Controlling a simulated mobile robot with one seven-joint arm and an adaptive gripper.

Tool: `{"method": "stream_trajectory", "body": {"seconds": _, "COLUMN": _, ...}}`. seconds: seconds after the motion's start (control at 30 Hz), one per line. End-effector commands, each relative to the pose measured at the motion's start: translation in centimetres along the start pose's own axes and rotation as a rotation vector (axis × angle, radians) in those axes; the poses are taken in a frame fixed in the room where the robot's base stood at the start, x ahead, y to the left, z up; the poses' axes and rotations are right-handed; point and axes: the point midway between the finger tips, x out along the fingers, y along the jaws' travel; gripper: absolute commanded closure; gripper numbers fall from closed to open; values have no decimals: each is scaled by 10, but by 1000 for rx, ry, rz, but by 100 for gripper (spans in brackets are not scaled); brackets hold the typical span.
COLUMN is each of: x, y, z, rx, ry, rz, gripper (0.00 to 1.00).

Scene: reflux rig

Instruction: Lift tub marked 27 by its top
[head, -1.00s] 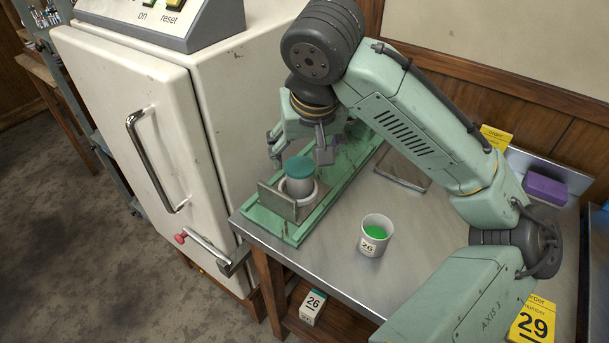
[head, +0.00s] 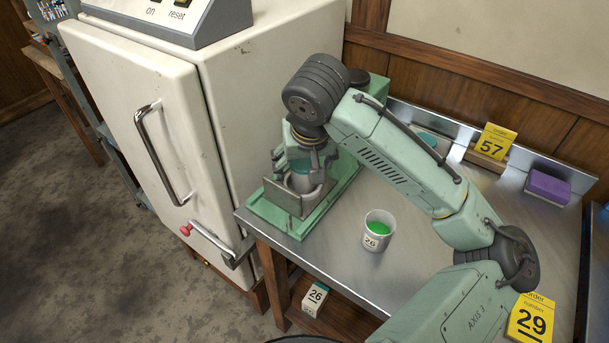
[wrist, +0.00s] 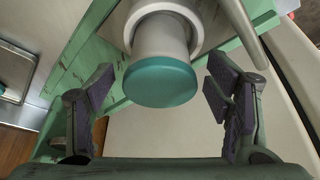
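A pale tub with a teal lid (wrist: 160,82) stands in a round white holder (wrist: 203,38) on a green frame; the tub (head: 303,182) shows only partly in the head view, below my gripper. No number is readable on it, so I cannot tell if it is the one marked 27. My gripper (head: 304,163) is above and around the lid. In the wrist view my gripper (wrist: 160,88) is open, one finger on each side of the lid, with gaps on both sides.
The green frame (head: 287,226) has a clear upright plate (head: 282,198) in front of the holder. A white cabinet (head: 160,120) stands close at left. The bench middle (head: 420,235) is mostly bare.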

Motion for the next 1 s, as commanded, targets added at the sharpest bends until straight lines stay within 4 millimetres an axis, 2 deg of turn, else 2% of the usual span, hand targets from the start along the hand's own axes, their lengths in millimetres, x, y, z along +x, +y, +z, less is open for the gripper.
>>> {"method": "stream_trajectory", "body": {"seconds": 0.07, "x": 0, "y": 0, "z": 0, "rx": 0, "ry": 0, "rz": 0, "gripper": 34}}
{"method": "stream_trajectory", "body": {"seconds": 0.77, "x": 0, "y": 0, "z": 0, "rx": 0, "ry": 0, "rz": 0, "gripper": 81}}
{"method": "stream_trajectory", "body": {"seconds": 1.0, "x": -2, "y": 0, "z": -1, "rx": 0, "ry": 0, "rz": 0, "gripper": 81}}
